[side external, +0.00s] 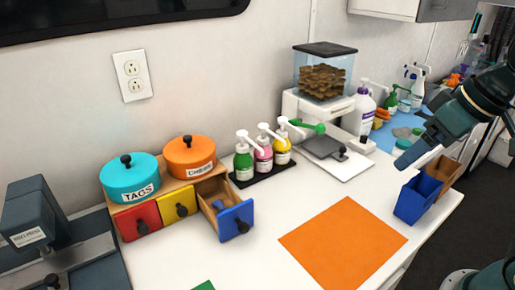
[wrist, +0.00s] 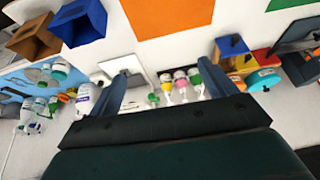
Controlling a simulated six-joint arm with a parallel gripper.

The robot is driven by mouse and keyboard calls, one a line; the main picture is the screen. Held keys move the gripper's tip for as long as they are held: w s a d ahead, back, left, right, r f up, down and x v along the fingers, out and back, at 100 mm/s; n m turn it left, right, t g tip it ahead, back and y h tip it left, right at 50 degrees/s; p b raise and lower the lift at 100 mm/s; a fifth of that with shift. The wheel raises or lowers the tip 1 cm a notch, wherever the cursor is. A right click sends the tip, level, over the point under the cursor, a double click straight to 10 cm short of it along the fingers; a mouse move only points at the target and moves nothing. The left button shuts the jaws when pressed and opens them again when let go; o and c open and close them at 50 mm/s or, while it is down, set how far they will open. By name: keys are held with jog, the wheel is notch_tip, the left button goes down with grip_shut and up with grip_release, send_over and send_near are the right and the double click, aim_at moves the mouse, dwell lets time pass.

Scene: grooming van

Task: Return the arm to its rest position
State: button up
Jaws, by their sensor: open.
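My gripper (side external: 412,157) is at the right of the side external view, raised above the counter near the blue bin (side external: 420,198) and the brown bin (side external: 442,172). In the wrist view my gripper (wrist: 160,84) has its two blue fingers spread wide apart. Nothing is held between them. The fingers partly cover the counter items behind them in that view.
An orange mat (side external: 343,241) lies flat on the white counter (side external: 262,262). A drawer unit with a blue-fronted drawer (side external: 236,221) pulled out stands left. Pump bottles (side external: 263,153), a treat dispenser (side external: 323,80) and several bottles (side external: 392,99) line the wall.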

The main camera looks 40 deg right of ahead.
jog(key=shift+t, duration=0.3)
jog(key=s, duration=0.1)
jog(key=s+d, duration=0.1)
jog(key=s, duration=0.1)
jog(key=s+f, duration=0.1)
jog(key=shift+s+d+f, duration=0.1)
jog(key=shift+s+d, duration=0.1)
jog(key=shift+d, duration=0.1)
